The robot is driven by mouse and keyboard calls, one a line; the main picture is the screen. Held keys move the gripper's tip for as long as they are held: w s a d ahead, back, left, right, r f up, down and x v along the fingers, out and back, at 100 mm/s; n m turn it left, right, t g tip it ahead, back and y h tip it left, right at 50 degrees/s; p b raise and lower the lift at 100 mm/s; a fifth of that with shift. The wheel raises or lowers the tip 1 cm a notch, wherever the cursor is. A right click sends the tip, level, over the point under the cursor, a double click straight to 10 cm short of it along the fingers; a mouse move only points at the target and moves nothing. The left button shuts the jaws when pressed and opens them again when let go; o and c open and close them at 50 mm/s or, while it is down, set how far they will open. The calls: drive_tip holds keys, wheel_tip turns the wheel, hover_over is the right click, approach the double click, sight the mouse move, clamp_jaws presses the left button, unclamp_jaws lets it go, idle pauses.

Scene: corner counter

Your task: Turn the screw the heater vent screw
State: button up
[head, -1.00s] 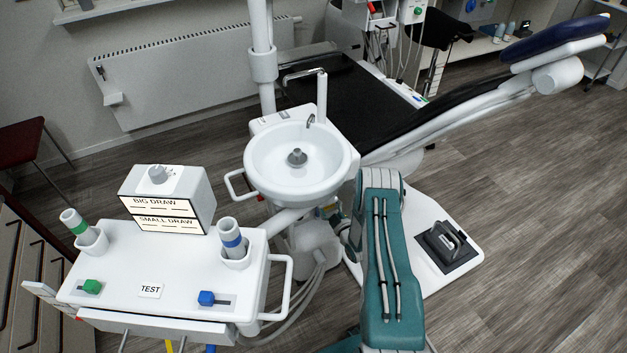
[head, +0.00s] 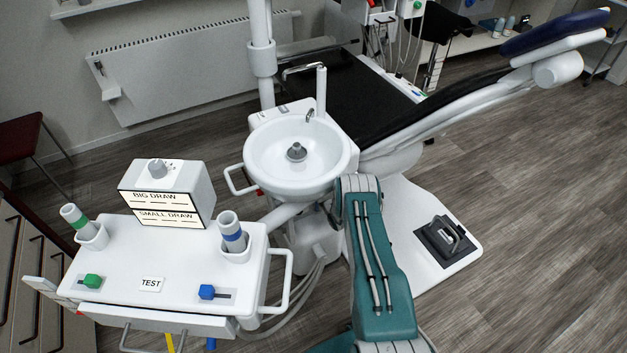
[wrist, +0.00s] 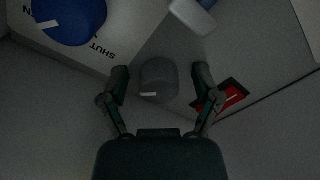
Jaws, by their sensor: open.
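In the wrist view a round grey knob (wrist: 158,77) with a short white mark on its face sits between the fingers of my gripper (wrist: 160,92). The gripper is open, one finger on each side of the knob, with gaps visible. I cannot tell for sure that this knob is the heater vent screw. In the head view a pale radiator (head: 175,65) hangs on the back wall. My teal arm (head: 378,260) shows there, but my gripper is hidden beyond it.
The wrist view shows a blue knob (wrist: 75,18) beside the word SHUT, a red part (wrist: 231,97) by the right finger, and a pale fitting (wrist: 192,14) above. The head view shows a white basin (head: 262,165), a tray unit (head: 185,262) and a dental chair. Floor is clear at right.

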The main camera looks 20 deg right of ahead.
clamp_jaws()
drive_tip(key=shift+n, duration=0.3)
drive_tip(key=n, duration=0.3)
drive_tip(key=shift+s+a+n, duration=0.1)
drive_tip(key=shift+n, duration=2)
drive_tip(key=shift+f, duration=0.1)
